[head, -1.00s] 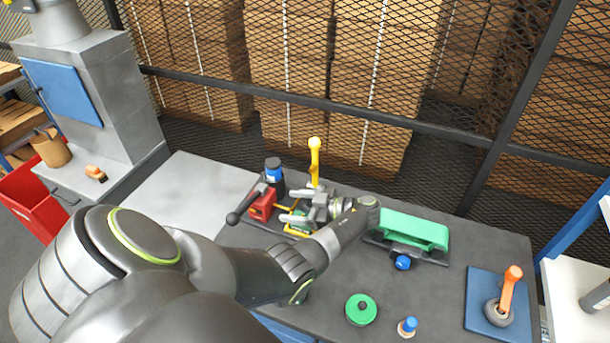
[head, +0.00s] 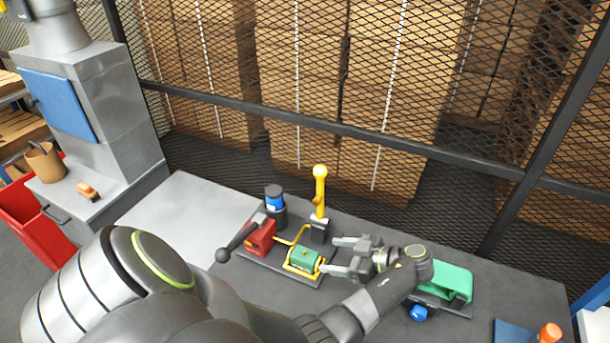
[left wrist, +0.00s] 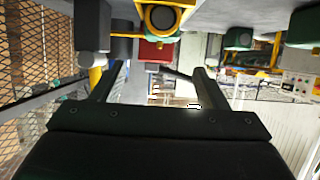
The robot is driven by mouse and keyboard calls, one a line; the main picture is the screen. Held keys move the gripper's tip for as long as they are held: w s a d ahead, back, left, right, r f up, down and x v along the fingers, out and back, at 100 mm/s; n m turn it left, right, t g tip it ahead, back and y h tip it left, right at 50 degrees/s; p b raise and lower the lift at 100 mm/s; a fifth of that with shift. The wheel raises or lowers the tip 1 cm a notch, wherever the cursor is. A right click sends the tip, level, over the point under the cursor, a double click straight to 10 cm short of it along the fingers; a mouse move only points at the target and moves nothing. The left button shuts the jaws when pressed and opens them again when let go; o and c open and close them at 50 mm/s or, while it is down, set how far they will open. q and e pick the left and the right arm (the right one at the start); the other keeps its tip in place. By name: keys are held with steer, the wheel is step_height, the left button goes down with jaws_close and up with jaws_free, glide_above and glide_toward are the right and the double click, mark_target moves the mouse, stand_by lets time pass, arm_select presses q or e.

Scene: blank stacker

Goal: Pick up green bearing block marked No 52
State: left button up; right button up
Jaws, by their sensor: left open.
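A green block (head: 305,257) sits in a yellow frame (head: 290,270) on the dark fixture plate in the head view. Its marking is too small to read. My left gripper (head: 329,256) is open and empty. Its fingers point left, with the tips just right of the block and its frame, and they do not visibly enclose it. In the left wrist view my open fingers (left wrist: 157,70) show below a yellow part with a dark round opening (left wrist: 162,17). I cannot tell there how much of the green block shows. My right gripper is not in view.
A yellow upright lever (head: 320,190) stands behind the fingers. A red block (head: 261,238) with a black-knobbed handle and a blue-and-black cylinder (head: 275,203) are left of it. A green housing (head: 455,282) stands right. Wire mesh closes off the back.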

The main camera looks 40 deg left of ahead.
mark_target(306, 253)
arm_select(q)
steer(key=b+x, duration=0.3)
steer(key=x, duration=0.1)
steer(key=shift+s+a+f+b, duration=0.1)
steer(key=shift+a+f+b, duration=0.05)
steer(key=shift+f+b, duration=0.15)
steer(key=shift+s+a+f+b, duration=0.1)
steer(key=shift+a+b, duration=0.2)
steer(key=shift+a, duration=0.4)
steer(key=shift+s+a+f, duration=0.1)
steer(key=shift+a, duration=0.1)
steer(key=shift+s+a+f+b, duration=0.15)
steer(key=shift+a+f+b, duration=0.25)
steer(key=shift+b, duration=0.4)
steer(key=shift+b+x, duration=0.8)
steer(key=shift+x, duration=0.25)
steer(key=shift+a+r+p, duration=0.1)
steer(key=shift+a+p, duration=0.55)
steer(key=shift+p, duration=0.1)
steer(key=shift+s+a+f, duration=0.2)
steer(key=shift+a+f, duration=0.1)
steer(key=shift+d, duration=0.1)
steer(key=c, duration=1.3)
jaws_close()
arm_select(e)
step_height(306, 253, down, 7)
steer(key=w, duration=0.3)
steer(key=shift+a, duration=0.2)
